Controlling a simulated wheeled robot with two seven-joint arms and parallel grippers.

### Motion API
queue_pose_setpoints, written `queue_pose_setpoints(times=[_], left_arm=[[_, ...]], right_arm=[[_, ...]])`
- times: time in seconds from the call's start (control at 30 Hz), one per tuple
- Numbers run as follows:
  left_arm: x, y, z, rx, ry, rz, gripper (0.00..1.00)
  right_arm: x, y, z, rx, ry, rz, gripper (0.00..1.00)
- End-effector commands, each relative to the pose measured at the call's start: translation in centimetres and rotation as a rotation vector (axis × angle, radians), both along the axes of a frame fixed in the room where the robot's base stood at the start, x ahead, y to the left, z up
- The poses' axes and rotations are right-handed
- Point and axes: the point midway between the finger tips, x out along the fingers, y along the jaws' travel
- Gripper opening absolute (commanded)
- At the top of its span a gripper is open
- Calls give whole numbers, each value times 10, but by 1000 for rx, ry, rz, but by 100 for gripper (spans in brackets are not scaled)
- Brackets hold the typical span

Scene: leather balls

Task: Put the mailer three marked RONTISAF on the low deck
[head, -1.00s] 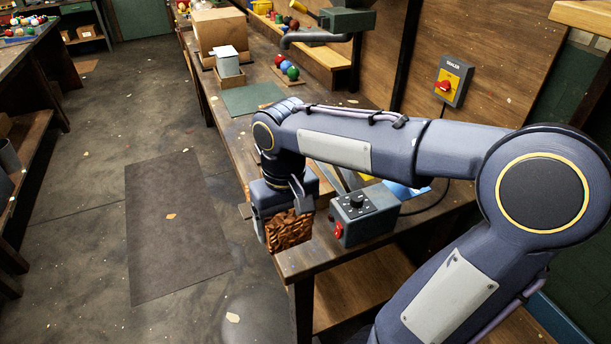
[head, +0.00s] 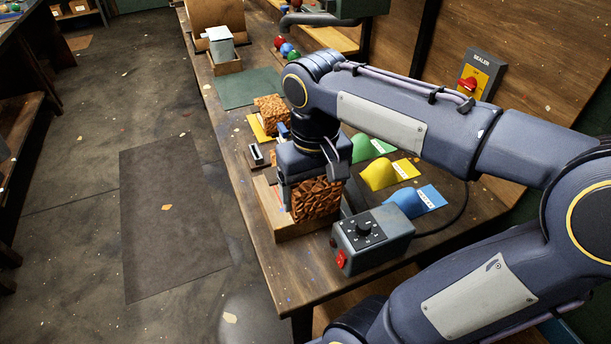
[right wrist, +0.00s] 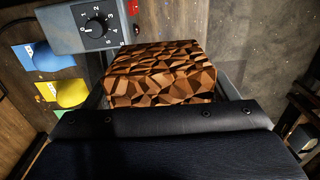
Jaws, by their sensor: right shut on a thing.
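My right gripper (head: 308,196) is shut on a brown, crumpled-looking block-shaped mailer (head: 318,198), which also fills the middle of the right wrist view (right wrist: 162,75). No RONTISAF marking can be read on it. It is over a low pale wooden platform (head: 268,210) at the bench's near left edge, which may be the low deck. I cannot tell whether the mailer touches it. A similar brown block (head: 271,106) sits farther back on a yellow pad. My left gripper is not in view.
A grey control box (head: 370,240) with a dial and red switch stands close to the right of the held mailer. Green, yellow (head: 380,173) and blue (head: 405,204) labelled mounds lie behind it. A small dark device (head: 257,155) and a green mat (head: 247,88) are farther back.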

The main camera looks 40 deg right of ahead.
Motion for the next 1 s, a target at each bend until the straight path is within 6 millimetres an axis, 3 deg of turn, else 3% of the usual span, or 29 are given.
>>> queue_pose_setpoints(times=[0.33,0.5,0.83,1.0], left_arm=[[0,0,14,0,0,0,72],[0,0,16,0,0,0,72],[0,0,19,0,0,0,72],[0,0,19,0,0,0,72]], right_arm=[[69,-45,-36,0,6,-3,55],[91,-59,-69,0,6,-2,55],[111,-72,-98,0,2,-1,55],[110,-72,-123,-1,3,-1,55]])
